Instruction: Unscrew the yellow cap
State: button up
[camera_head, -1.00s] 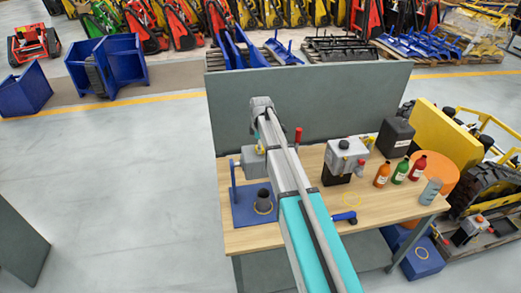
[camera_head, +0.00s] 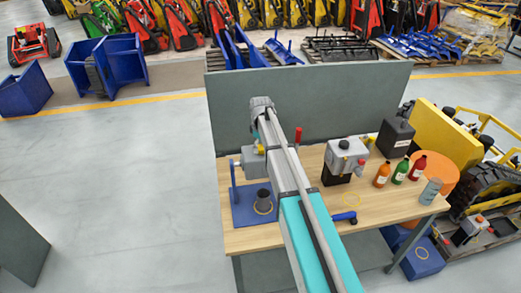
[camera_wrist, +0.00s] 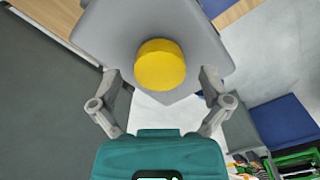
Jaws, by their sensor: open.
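In the wrist view, the round yellow cap (camera_wrist: 160,65) sits on a smooth grey body (camera_wrist: 105,35) with angled edges. My gripper (camera_wrist: 161,78) is open, with one finger on each side of the cap and clear gaps between. Whether the fingertips are level with the cap is hard to tell. In the head view, my arm crosses in front of a grey unit (camera_head: 252,162) at the left of the workbench, with a little yellow showing beside the arm. My gripper is hidden there.
The wooden bench (camera_head: 290,235) has a grey back panel (camera_head: 350,100). A second grey unit (camera_head: 345,153), orange (camera_head: 382,175), green (camera_head: 401,171) and red (camera_head: 418,168) bottles and a grey can (camera_head: 430,191) stand to the right. A blue stand (camera_head: 243,208) is at left.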

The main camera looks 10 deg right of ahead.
jog(key=m, duration=0.7)
dwell(0.3)
dwell(0.4)
jog(key=c, duration=1.1)
jog(key=n, duration=0.3)
jog(key=shift+n, duration=0.4)
jog(key=n, duration=0.3)
jog(key=shift+n, duration=1.4)
